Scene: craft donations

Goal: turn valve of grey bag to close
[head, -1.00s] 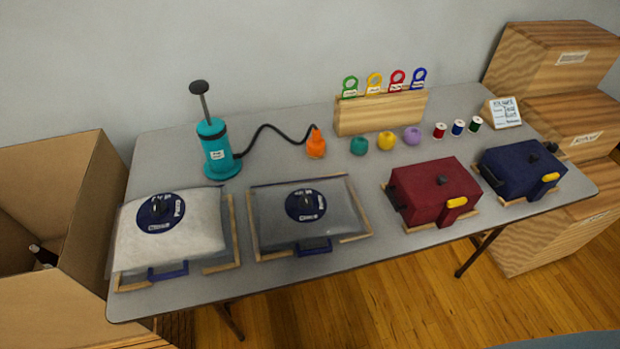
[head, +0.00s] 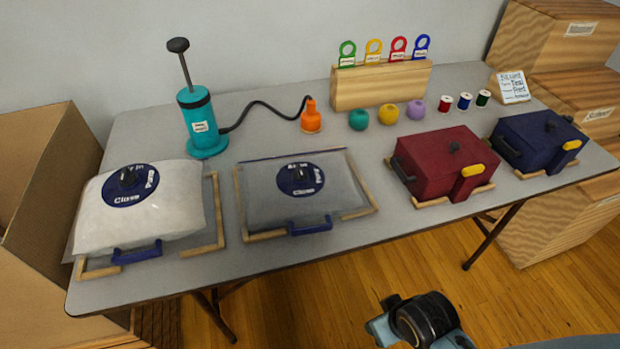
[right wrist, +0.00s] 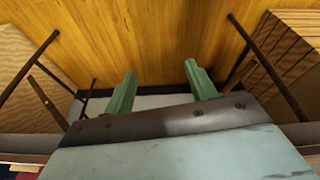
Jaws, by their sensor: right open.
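The grey bag (head: 335,205) lies flat in a wooden frame at the front middle of the table in the head view. Its valve (head: 301,178) is a round dark blue disc with white lettering, "Close" among it, and a small black knob on top. Which word the knob points to is too small to tell. A blue handle or clip sits at the bag's front edge. My right gripper (right wrist: 160,76) shows in the right wrist view with its two green fingers apart and nothing between them. It is away from the bag. My left gripper is out of view.
A fuller white bag (head: 100,218) with a similar valve lies to the left. A teal pump (head: 197,125) with a black hose and orange nozzle (head: 311,118) stands behind. Red (head: 437,160) and navy (head: 535,140) fabric boxes lie right. A cardboard box (head: 40,170) stands at the left.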

